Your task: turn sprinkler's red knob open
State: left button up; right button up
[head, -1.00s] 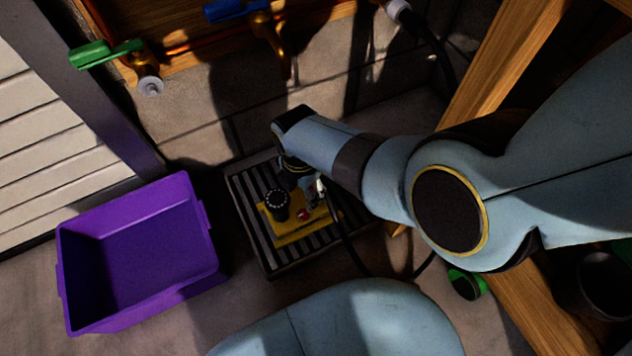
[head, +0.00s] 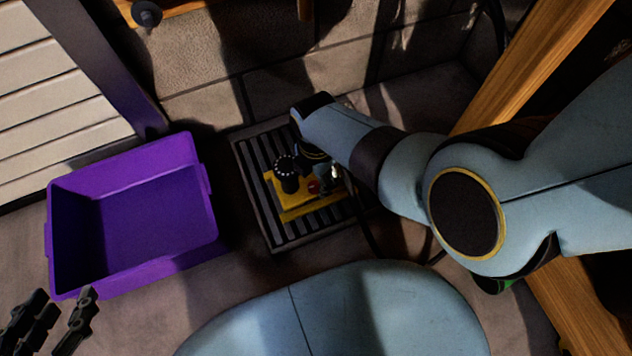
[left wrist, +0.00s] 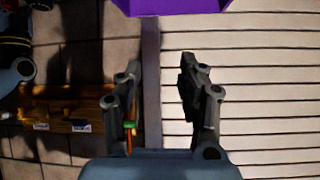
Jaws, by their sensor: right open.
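The sprinkler (head: 298,211) is a yellow base with a round black dial (head: 284,164) on top, standing on the slatted drain grate. Its red knob (head: 313,187) shows on the right part of the base. My right gripper (head: 328,178) is right beside the red knob, mostly hidden under my right wrist; I cannot tell whether it touches the knob. My left gripper (head: 54,318) is open and empty at the lower left, far from the sprinkler. Its parted fingers also show in the left wrist view (left wrist: 160,95).
A purple bin (head: 190,225) stands left of the drain grate (head: 262,215). A block wall (head: 300,60) rises behind, and a wooden beam (head: 530,75) stands at the right. The left wrist view shows the white slatted door (left wrist: 260,80) and a green valve handle (left wrist: 130,125).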

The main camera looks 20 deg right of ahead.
aim_at(315, 187)
notch_tip(315, 187, down, 2)
jog(key=shift+f+b, duration=0.1)
jog(key=shift+b, duration=0.65)
pick_arm(q)
jog(key=w+r+t, duration=0.4)
jog(key=r, duration=0.1)
jog(key=shift+w+d+r+m+t+h, duration=0.15)
jog(key=shift+d+r+m+t+h, duration=0.15)
jog(key=shift+d, duration=0.15)
pick_arm(e)
grip_shut()
